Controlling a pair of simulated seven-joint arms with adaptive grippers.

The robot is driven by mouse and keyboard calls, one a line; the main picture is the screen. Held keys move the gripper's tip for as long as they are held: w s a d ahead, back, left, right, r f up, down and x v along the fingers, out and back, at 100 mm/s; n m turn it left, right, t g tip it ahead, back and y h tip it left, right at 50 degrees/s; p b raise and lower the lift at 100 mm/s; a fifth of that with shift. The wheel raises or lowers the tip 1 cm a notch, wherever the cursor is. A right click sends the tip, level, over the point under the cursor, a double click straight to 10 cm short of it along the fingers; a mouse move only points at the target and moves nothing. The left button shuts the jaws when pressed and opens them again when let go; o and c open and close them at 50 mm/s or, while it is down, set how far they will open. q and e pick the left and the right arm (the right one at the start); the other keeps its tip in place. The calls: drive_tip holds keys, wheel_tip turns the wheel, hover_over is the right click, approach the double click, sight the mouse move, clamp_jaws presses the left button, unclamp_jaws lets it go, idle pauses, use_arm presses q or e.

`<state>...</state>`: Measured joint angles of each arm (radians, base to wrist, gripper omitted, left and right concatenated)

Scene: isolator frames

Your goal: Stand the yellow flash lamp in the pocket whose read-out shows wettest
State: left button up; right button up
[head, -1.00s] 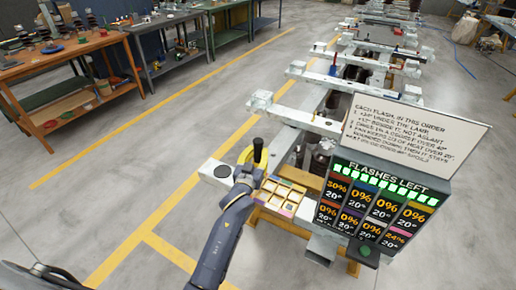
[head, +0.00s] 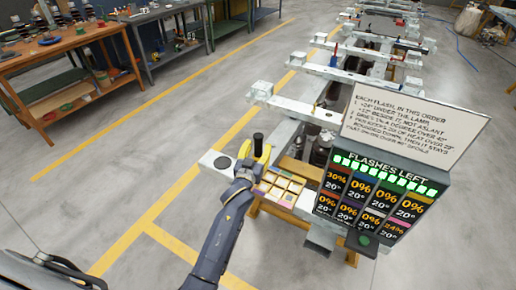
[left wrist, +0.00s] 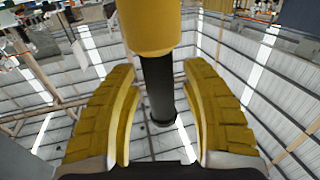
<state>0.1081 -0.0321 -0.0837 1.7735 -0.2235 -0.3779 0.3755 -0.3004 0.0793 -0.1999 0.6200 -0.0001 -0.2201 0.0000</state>
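The flash lamp has a black upright handle (head: 258,143) in the head view. Its yellow body (left wrist: 150,25) and dark stem show in the left wrist view, which is upside down. My left gripper (head: 252,160) has its yellow fingers on either side of the stem, just above the body, with visible gaps, so it looks open. The pocket tray (head: 267,187) lies just right of the gripper, its pockets small and pale. The read-out panel (head: 372,196) shows 30% at top left, 24% at bottom right and 0% elsewhere. My right gripper is out of view.
A white instruction sign (head: 410,122) stands above the panel. Cross-beams (head: 305,112) run behind. Workbenches (head: 80,60) stand far left, with clear floor between.

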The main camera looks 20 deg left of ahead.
use_arm(q)
drive_tip(key=shift+r, duration=0.1)
drive_tip(key=shift+s, duration=0.2)
drive_tip(key=s, duration=1.1)
drive_tip(key=shift+s, duration=0.3)
drive_tip(key=shift+d, duration=0.1)
idle(1.9)
